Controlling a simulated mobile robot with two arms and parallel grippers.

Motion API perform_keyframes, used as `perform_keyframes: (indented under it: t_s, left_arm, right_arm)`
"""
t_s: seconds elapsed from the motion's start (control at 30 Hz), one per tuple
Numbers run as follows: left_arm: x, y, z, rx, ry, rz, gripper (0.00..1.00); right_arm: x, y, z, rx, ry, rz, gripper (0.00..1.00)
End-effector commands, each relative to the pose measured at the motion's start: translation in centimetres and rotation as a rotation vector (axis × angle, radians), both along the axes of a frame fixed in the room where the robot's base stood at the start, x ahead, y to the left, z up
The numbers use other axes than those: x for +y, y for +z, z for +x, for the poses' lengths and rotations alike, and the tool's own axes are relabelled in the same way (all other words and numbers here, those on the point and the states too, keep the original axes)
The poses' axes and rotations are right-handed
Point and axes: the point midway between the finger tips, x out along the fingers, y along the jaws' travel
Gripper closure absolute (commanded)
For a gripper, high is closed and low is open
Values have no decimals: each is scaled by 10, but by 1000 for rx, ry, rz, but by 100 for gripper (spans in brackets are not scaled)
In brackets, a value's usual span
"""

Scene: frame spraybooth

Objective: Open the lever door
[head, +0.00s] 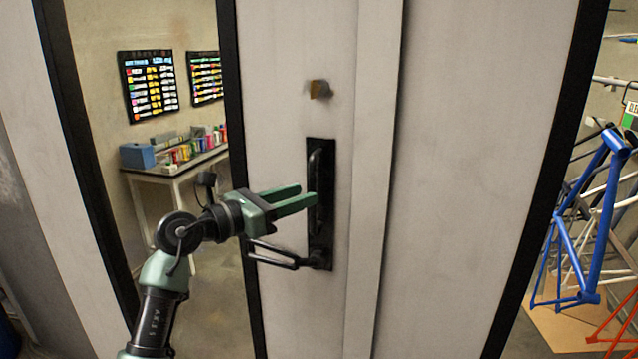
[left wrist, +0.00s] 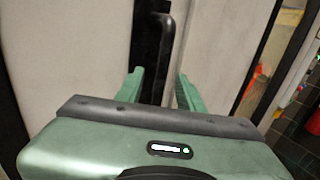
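The door (head: 275,60) is a pale panel that looks closed against the pale post beside it. A black handle plate (head: 325,150) stands upright on it, with a vertical pull bar (head: 315,170) and a black lever (head: 275,258) pointing left at its lower end. My left gripper (head: 308,194) is open, its green fingertips in front of the pull bar and above the lever. In the left wrist view the gripper (left wrist: 160,82) has its fingers apart, with the black pull bar (left wrist: 165,45) showing between them. I cannot tell whether they touch it. My right gripper is not in view.
A small brass-coloured lock fitting (head: 320,89) sits above the handle plate. Left of the door, a table (head: 150,171) with cans and a blue box (head: 138,155) shows beyond. A blue bicycle frame (head: 590,215) and other frames hang at the right.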

Motion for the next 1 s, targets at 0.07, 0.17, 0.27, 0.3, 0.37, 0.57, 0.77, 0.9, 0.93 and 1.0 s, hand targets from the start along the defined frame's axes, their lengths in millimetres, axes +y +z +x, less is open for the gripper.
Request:
perform_keyframes:
  t_s: [0.07,0.17,0.27,0.3,0.37,0.57,0.77,0.9,0.93,1.0]
  left_arm:
    - [-12,4,8,3,-3,-4,62]
    - [-22,3,16,3,-3,-4,62]
    - [-28,2,22,3,-1,-3,62]
    - [-30,1,23,2,-1,-3,62]
    - [-31,0,24,2,0,-3,62]
    - [-32,-1,25,2,0,-3,62]
    - [-32,-1,25,2,0,-3,100]
    - [-32,-1,25,2,0,-3,100]
    - [-32,-1,25,2,0,-3,100]
    - [-32,0,25,2,0,-3,100]
  right_arm:
    - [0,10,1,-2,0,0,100]
    - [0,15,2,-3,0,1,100]
    - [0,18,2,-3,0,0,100]
    - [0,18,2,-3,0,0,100]
    - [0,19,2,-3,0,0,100]
    - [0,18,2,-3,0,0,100]
    - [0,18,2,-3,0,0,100]
    - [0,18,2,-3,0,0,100]
    - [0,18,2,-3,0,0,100]
    - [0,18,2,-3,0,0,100]
